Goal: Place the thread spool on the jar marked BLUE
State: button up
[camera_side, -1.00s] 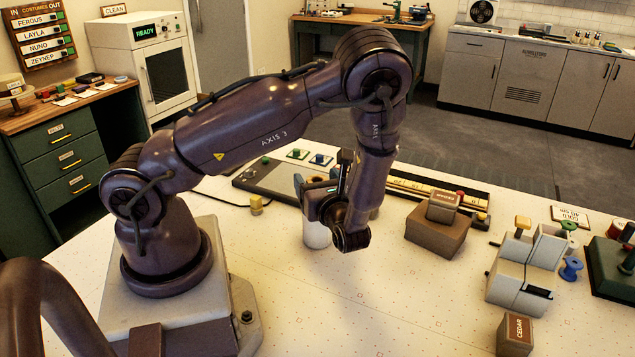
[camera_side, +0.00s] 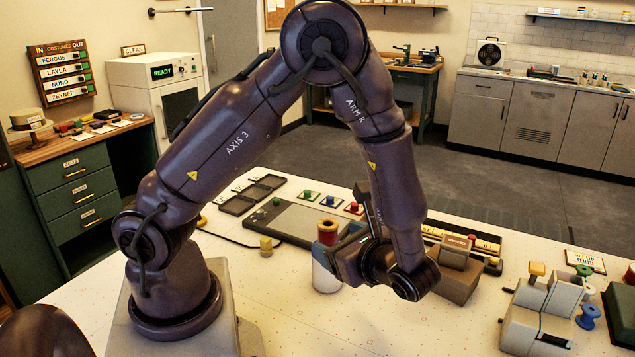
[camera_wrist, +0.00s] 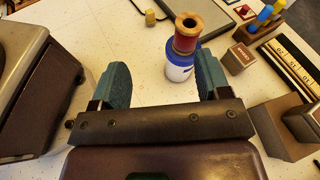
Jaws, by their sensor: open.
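The thread spool (camera_side: 327,232), red with pale wooden ends, stands upright above the white jar (camera_side: 326,281). In the wrist view the spool (camera_wrist: 186,36) appears to rest on top of the jar (camera_wrist: 179,72), which has a blue band; any lettering on it is unreadable. My gripper (camera_wrist: 162,68) is open, with its two teal finger pads spread apart. Nothing is between the pads; the spool and jar are beyond their tips. In the side view my gripper (camera_side: 334,256) is just right of the jar and hides where spool and jar meet.
Brown blocks (camera_side: 457,279) stand close right of my gripper. A grey machine (camera_side: 540,315) and a blue spool (camera_side: 588,316) are at right. A dark panel (camera_side: 298,222) lies behind the jar. The front table is clear.

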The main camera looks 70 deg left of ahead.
jog(key=s+d+r+n+t+h, duration=0.2)
jog(key=s+r+n+t+h, duration=0.1)
jog(key=r+n+h, duration=0.3)
jog(key=s+d+r+n+t+h, duration=0.2)
jog(key=r+n+t+h, duration=0.4)
jog(key=r, duration=0.5)
jog(key=shift+s+d+r+n+h, duration=0.25)
jog(key=shift+s+d+n+h, duration=0.2)
jog(key=shift+s+h, duration=0.5)
